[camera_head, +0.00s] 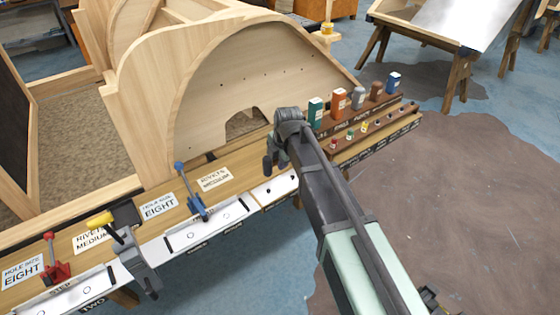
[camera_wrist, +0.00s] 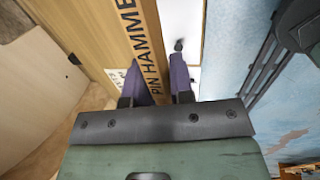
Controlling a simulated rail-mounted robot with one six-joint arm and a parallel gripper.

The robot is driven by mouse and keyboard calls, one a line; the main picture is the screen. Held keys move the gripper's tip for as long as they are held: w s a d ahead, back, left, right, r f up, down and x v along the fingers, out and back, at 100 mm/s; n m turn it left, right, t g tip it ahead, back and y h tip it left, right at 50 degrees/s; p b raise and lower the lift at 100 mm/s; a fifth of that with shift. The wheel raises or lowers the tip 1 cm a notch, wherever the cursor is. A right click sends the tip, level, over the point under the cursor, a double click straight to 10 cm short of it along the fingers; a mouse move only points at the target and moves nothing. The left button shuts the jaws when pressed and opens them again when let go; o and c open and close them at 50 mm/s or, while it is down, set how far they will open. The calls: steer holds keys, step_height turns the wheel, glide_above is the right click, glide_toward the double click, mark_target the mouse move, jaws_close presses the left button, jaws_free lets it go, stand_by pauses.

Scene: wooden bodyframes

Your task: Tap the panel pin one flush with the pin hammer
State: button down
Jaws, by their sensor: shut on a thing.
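My gripper (camera_wrist: 155,62) shows in the wrist view as two purple fingers over the wooden bench edge, beside a "PIN HAMMER" label (camera_wrist: 143,42). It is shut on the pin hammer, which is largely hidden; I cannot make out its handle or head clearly. A small dark knob (camera_wrist: 178,45) stands on the white strip just beyond the right fingertip; I cannot tell whether it is a pin or part of the hammer. Small dark spots show on the white strip (camera_head: 278,186) below; which is panel pin one is unclear.
A curved wooden bodyframe panel (camera_head: 150,90) rises behind the bench. Along the bench stand a blue lever tool (camera_head: 192,195), a yellow-handled tool (camera_head: 125,245) and a red lever tool (camera_head: 55,268). A rack of coloured boxes (camera_head: 338,103) stands right of my wrist. The floor (camera_head: 450,170) is open there.

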mark_target(280, 185)
steer(key=shift+f+b, duration=0.6)
steer(key=shift+f, duration=0.4)
step_height(280, 185, down, 7)
steer(key=b, duration=0.7)
steer(key=shift+r+p, duration=0.5)
steer(key=shift+p, duration=0.05)
step_height(280, 185, up, 5)
steer(key=p, duration=0.5)
steer(key=shift+r, duration=0.15)
step_height(280, 185, up, 4)
steer(key=p, duration=0.4)
steer(key=shift+f+b, duration=1.8)
steer(key=shift+f, duration=0.1)
